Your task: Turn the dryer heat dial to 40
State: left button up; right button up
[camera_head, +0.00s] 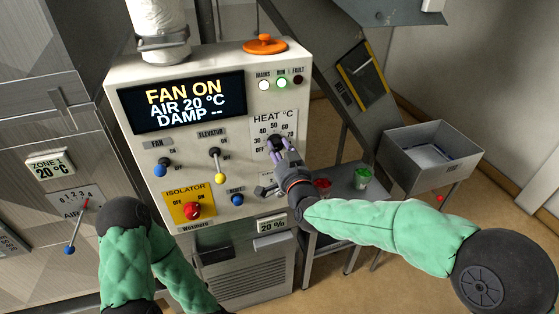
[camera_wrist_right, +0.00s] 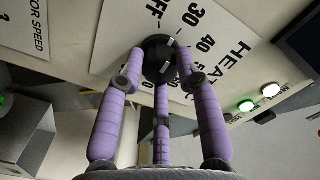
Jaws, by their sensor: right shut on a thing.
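The heat dial is a dark knob (camera_wrist_right: 160,62) on a white scale plate marked OFF, 30, 40, 50 and up, under the label HEAT °C (camera_head: 273,117). My right gripper (camera_head: 279,146) has its purple fingers closed around the knob. In the right wrist view the fingers (camera_wrist_right: 160,75) sit around its sides. Pale marks show on the knob's face, but I cannot tell for certain which number it points to. The display (camera_head: 182,102) reads FAN ON, AIR 20 °C, DAMP --. My left arm comes in at lower left; its gripper is out of view.
A fan switch (camera_head: 162,168), an elevator lever (camera_head: 218,165) and a red isolator knob (camera_head: 193,210) sit left of the dial. A blue reset button (camera_head: 237,199) is below. A side table with red and green cups (camera_head: 362,178) and a metal bin (camera_head: 432,148) stand right.

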jog(key=m+b, duration=0.2)
jog(key=b, duration=0.1)
jog(key=m+b, duration=0.3)
jog(key=f+m+b, duration=0.1)
jog(key=m+b, duration=0.1)
jog(key=b, duration=0.1)
jog(key=shift+s+a+m+b, duration=0.1)
jog(key=shift+a+m+b, duration=0.05)
jog(key=shift+m+b, duration=0.25)
jog(key=shift+r+m+b, duration=0.15)
jog(key=shift+m+b, duration=0.85)
jog(key=o, duration=0.9)
jog(key=shift+o, duration=1.2)
jog(key=shift+a+r, duration=0.1)
jog(key=shift+r, duration=0.05)
jog(key=shift+r, duration=0.1)
